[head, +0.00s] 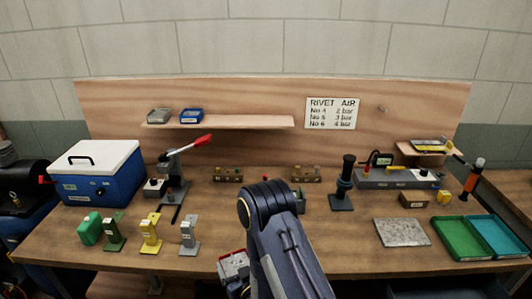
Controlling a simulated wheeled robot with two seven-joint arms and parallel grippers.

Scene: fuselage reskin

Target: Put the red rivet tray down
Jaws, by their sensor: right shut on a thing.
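The red rivet tray (233,264) shows at the bottom centre of the head view, in front of the bench's front edge. It has red walls and a pale grey inside, and its lower part is hidden. My right gripper (238,287) is shut on it from the near side; the fingers are mostly hidden by my dark arm, which rises through the bottom centre. My left gripper is not in view.
The wooden bench (330,246) has bare room right of my arm. A grey stone slab (402,232), a green tray (458,239) and a teal tray (497,236) lie at the right. Several coloured stands, including a yellow one (151,232), and a blue cooler (105,183) occupy the left.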

